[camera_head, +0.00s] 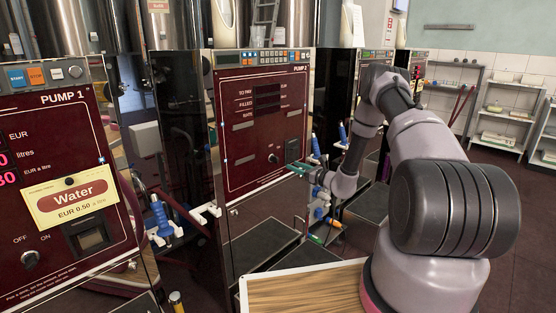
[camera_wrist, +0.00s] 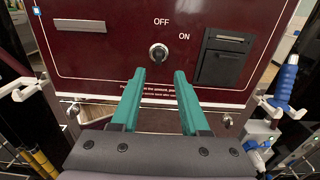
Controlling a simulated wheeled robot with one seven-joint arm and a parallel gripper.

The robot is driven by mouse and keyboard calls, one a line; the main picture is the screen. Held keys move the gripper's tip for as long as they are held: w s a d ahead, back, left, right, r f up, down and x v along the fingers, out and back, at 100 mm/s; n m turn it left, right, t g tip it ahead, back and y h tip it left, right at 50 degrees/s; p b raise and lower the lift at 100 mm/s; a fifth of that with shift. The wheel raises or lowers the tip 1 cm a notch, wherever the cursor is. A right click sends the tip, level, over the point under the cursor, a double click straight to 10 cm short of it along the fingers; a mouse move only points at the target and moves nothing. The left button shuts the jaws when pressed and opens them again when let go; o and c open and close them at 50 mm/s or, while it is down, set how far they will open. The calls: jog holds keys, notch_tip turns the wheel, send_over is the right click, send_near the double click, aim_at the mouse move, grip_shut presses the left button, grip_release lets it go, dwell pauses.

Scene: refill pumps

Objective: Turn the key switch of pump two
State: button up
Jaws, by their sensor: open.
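Pump two (camera_head: 262,125) is a dark red panel marked PUMP 2 in the middle of the head view. My gripper (camera_wrist: 158,75) has two green fingers, open and empty, with the switch showing just beyond the gap. In the head view my gripper (camera_head: 297,167) is right of the switch, apart from it. The fingers do not visibly touch the switch.
A black slot box (camera_wrist: 221,65) sits right of the switch. A blue-handled nozzle (camera_wrist: 284,82) hangs at the right. Pump one (camera_head: 60,190), with a Water card (camera_head: 72,198), stands at the left. A wooden-topped surface (camera_head: 305,290) is at the front.

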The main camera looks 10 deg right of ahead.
aim_at(278, 159)
jog(key=x, duration=1)
grip_shut()
